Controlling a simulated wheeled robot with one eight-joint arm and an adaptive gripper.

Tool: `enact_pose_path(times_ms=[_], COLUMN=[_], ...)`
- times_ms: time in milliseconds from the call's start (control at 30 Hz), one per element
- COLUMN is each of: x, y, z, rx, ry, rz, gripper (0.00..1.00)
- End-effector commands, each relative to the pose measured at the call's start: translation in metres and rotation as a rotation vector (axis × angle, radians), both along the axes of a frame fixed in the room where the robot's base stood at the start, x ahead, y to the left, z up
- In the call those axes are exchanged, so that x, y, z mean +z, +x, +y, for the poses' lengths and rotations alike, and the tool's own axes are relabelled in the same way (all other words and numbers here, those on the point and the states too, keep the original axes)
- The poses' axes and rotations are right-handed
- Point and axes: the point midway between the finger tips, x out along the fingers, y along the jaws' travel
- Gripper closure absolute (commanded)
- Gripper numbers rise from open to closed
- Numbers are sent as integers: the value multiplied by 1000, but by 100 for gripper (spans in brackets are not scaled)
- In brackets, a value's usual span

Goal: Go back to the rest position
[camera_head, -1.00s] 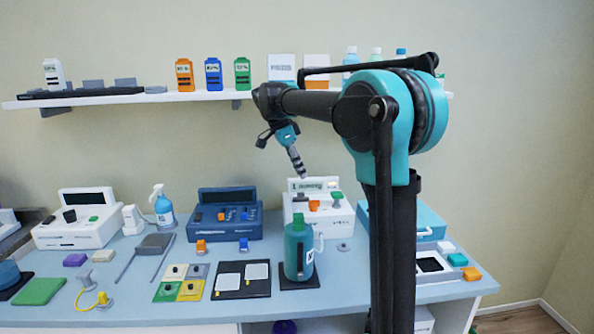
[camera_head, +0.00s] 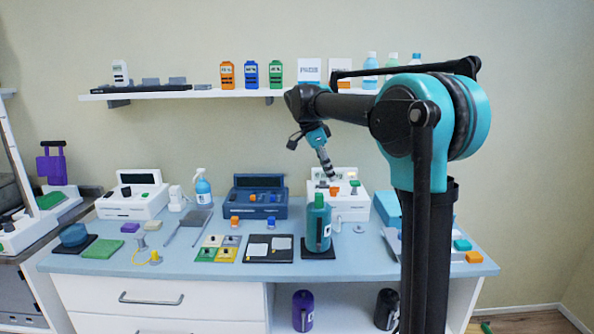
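My gripper (camera_head: 327,163) hangs from my teal and black arm, pointing down and slightly right. It is in the air in front of the wall, just above the white device (camera_head: 350,205) at the back of the table and apart from it. Its fingers look close together, but they are small and seen from the side, so I cannot tell whether they are open or shut. No held object is visible. A teal bottle (camera_head: 319,226) stands upright on a dark pad below my gripper.
The blue table (camera_head: 180,262) holds a white device (camera_head: 133,198), a blue device (camera_head: 255,196), a spray bottle (camera_head: 202,188) and colored square pads (camera_head: 220,249). A wall shelf (camera_head: 200,94) with several small items runs behind my arm. A purple bottle (camera_head: 303,310) stands below the table.

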Motion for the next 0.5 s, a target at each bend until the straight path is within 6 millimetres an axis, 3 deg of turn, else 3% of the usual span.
enact_pose_path(times_ms=[267, 500], x=[-16, -42], y=[-11, -30], z=[-9, -23], rx=[75, 203], ry=[20, 51], rz=[19, 46], gripper=[71, 71])
